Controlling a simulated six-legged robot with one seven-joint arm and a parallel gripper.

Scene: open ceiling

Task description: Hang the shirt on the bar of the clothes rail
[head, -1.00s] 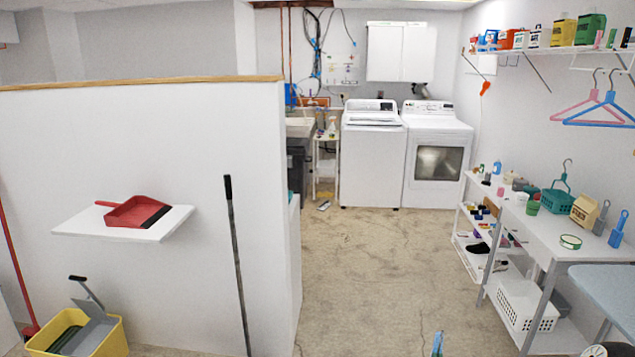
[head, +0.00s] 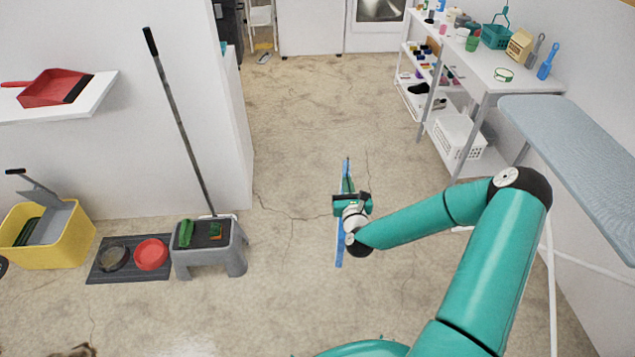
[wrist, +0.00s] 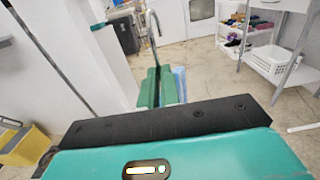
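My gripper (head: 350,198) is out over the open floor in the middle of the head view. In the wrist view its two green fingers (wrist: 160,88) are close together around the base of a thin grey hook that rises above them. A narrow blue strip (head: 340,245), seen almost edge-on, hangs at the gripper; it looks like the shirt on its hanger. Some of the blue cloth (wrist: 180,82) shows just right of the fingers in the wrist view. Most of the shirt is hidden by the gripper. I cannot make out the clothes rail in the current views.
An ironing board (head: 575,150) and a white shelf table (head: 490,75) stand along the right. A white partition (head: 110,130) is on the left, with a grey step stool (head: 210,250), a bowl mat (head: 125,275) and a yellow bucket (head: 50,240) before it. The middle floor is clear.

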